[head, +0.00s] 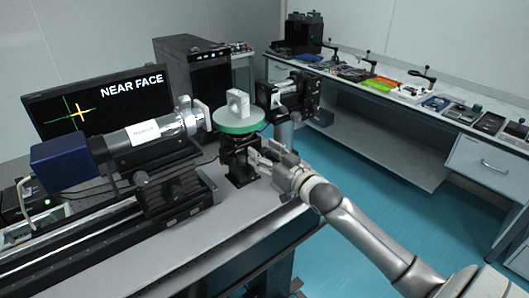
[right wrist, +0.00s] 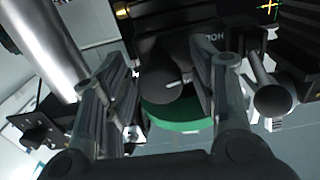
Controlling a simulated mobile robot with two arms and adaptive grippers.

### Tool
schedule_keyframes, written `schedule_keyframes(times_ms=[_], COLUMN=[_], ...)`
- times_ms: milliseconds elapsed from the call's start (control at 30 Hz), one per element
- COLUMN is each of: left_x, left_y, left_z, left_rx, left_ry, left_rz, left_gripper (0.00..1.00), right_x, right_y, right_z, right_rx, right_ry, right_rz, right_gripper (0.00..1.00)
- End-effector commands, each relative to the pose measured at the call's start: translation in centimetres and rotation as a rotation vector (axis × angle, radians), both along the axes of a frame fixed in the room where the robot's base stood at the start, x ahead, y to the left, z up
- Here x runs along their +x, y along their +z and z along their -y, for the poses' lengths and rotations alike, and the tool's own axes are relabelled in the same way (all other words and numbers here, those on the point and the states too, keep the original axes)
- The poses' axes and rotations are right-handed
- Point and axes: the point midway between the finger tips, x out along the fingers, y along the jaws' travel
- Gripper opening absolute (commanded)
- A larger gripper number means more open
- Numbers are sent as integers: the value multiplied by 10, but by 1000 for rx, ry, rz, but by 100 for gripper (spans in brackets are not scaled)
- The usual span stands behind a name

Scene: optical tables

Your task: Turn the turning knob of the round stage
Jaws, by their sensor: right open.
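The round stage (head: 239,126) is a green-rimmed disc with a pale block on top, on a black mount at the near table's edge. Its green rim (right wrist: 185,126) also shows in the right wrist view. There, a dark round knob (right wrist: 165,84) with a light mark lies between my right gripper's fingers. In the head view my right gripper (head: 262,158) is beside the mount below the disc, and the knob is hard to make out. The right gripper is open, with its fingers on either side of the knob; contact cannot be told. My left gripper is not in view.
A blue-ended cylinder device (head: 65,163) stands on a black rail left of the stage. A monitor (head: 100,105) reads "NEAR FACE". A black device (head: 297,95) stands right behind the stage. The back bench (head: 400,90) holds several tools. Blue floor is free at right.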

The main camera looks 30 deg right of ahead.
Motion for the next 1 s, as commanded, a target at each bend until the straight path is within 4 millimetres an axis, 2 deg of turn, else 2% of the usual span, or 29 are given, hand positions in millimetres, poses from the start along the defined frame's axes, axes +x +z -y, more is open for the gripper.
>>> schedule_keyframes(times_ms=[333,700,800,1000], left_x=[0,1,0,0], left_y=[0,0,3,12], left_z=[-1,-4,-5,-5], left_rx=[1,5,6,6], left_ry=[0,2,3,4], left_rz=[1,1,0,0], left_gripper=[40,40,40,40], right_x=[3,3,3,3], right_y=[0,0,1,2], right_z=[0,0,0,0], right_rx=[0,0,-29,-218], right_ry=[0,0,0,0], right_rz=[0,0,1,17], right_gripper=[53,6,6,6])
